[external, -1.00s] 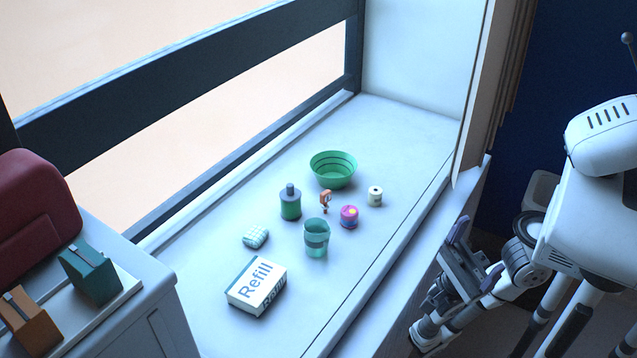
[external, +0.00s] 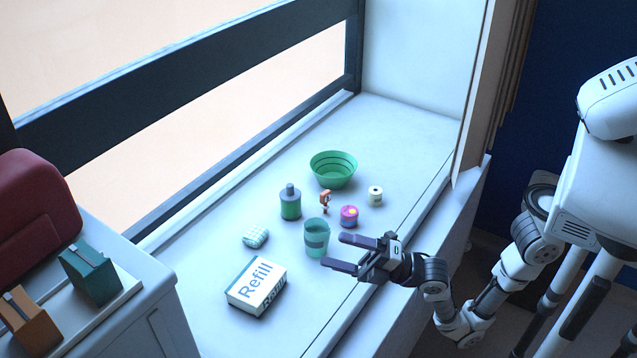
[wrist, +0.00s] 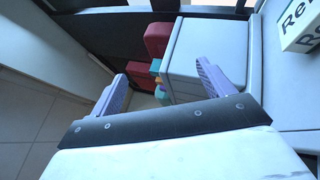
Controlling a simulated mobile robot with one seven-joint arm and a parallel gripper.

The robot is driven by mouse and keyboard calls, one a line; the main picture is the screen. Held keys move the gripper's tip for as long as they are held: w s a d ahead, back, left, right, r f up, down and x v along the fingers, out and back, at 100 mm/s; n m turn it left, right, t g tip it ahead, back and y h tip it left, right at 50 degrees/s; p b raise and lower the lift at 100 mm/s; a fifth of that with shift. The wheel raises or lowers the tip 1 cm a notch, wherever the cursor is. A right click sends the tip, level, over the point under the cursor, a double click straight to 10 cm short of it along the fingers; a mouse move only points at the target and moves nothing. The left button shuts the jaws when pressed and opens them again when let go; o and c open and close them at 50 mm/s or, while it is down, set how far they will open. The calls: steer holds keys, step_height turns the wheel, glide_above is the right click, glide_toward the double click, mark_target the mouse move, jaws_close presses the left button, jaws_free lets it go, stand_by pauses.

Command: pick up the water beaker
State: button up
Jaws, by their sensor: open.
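The water beaker (external: 316,238) is a translucent teal cup with a darker band, standing upright on the window ledge in the external view. My gripper (external: 332,251) is open, its two purple-grey fingers pointing left toward the beaker from the ledge's front side. The fingertips are close to the beaker's right side; I cannot tell whether they touch it, and nothing shows held between them. In the wrist view my gripper (wrist: 160,85) shows both fingers spread apart, and the beaker is not visible there.
A Refill box (external: 257,287) lies left of the beaker. A pink round container (external: 349,216), white roll (external: 375,196), small orange item (external: 325,201), green bottle (external: 290,203), green bowl (external: 333,169) and checked soft item (external: 256,236) stand around.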

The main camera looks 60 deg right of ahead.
steer(key=w+d+f+n+g+h+p, duration=0.25)
steer(key=w+d+f+n+h, duration=0.2)
steer(key=d+f+h, duration=0.3)
steer(key=n+g+h+p, duration=0.3)
steer(key=h, duration=0.2)
glide_toward(326, 244)
steer(key=shift+a+r, duration=0.3)
steer(key=shift+a, duration=0.05)
steer(key=shift+d+f+n+b, duration=0.2)
steer(key=shift+f+n+b, duration=0.1)
steer(key=shift+b, duration=0.1)
steer(key=b+x, duration=0.2)
steer(key=x, duration=0.6)
steer(key=shift+r, duration=0.15)
steer(key=shift+p+x, duration=0.45)
steer(key=shift+x, duration=2.35)
steer(key=c, duration=1.1)
steer(key=shift+c, duration=0.2)
